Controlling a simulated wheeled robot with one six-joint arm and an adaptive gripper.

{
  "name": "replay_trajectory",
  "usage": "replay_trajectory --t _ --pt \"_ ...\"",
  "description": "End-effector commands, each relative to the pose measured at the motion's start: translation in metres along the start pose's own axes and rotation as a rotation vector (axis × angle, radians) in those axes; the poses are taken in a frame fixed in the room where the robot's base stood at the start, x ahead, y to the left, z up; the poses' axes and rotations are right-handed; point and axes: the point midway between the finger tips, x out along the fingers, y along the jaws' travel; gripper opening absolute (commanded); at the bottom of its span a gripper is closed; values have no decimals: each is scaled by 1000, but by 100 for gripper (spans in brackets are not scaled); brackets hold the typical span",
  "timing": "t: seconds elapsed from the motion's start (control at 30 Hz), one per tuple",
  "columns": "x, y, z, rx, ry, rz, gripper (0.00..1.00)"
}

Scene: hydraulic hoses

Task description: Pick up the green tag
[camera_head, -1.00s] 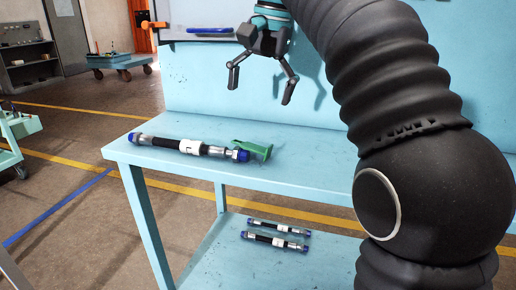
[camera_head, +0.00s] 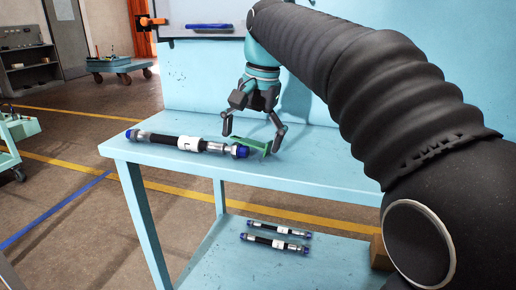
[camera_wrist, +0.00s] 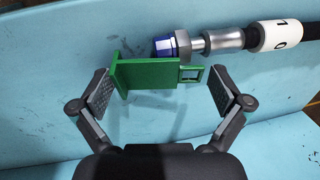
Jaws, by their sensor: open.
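The green tag (camera_wrist: 148,74) lies on the light blue bench beside the blue-capped end of a hydraulic hose. In the wrist view it has a wide plate at its left end and a small square hole at its right end. My gripper (camera_wrist: 163,93) is open, with one finger off each end of the tag. In the head view my gripper (camera_head: 251,143) is low over the bench, and its fingers partly cover the tag (camera_head: 262,143). The hose (camera_head: 185,143) is black with a white label, silver fittings and blue caps; its label shows in the wrist view (camera_wrist: 273,36).
The bench top (camera_head: 310,165) is clear to the right of the tag. A lower shelf (camera_head: 225,262) holds two more hoses (camera_head: 275,241). A blue upright panel (camera_head: 200,75) stands behind the bench, with a blue object (camera_head: 210,27) on a ledge above.

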Motion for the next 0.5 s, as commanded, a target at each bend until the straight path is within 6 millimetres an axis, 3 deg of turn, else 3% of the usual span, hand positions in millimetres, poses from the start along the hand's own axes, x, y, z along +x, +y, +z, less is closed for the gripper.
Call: replay_trajectory --t 0.23,0.37,0.5 --pt "2 0 0 0 0 0 100" --pt "2 0 0 0 0 0 70" --pt "2 0 0 0 0 0 65"
